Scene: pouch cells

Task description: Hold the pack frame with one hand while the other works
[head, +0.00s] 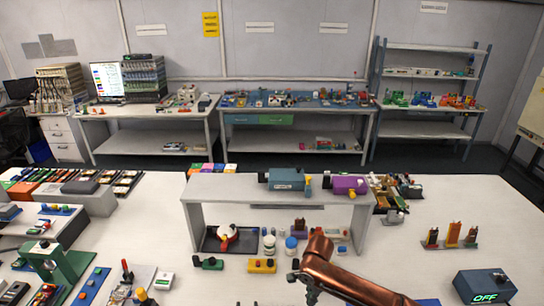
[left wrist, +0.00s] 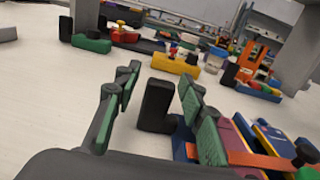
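In the left wrist view my left gripper (left wrist: 162,88) is open, its green-padded fingers apart. A black upright block (left wrist: 157,105) shows in the gap between the fingers, apart from the left finger; I cannot tell whether the right finger touches it. Just right of the right finger is a stack of purple, blue and yellow plates with an orange bar (left wrist: 255,159) and a black knob across it. This may be the pack frame, partly hidden by the finger and cut off by the picture edge. In the head view a copper arm of mine hides part of the table; my right gripper does not show.
A white raised shelf (head: 225,190) stands mid-table, with a blue-grey device (head: 286,179) and a purple device (head: 349,185) on top. A green press (head: 60,262) is at left, an OFF box (head: 485,287) at right. White table is clear around (head: 395,255).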

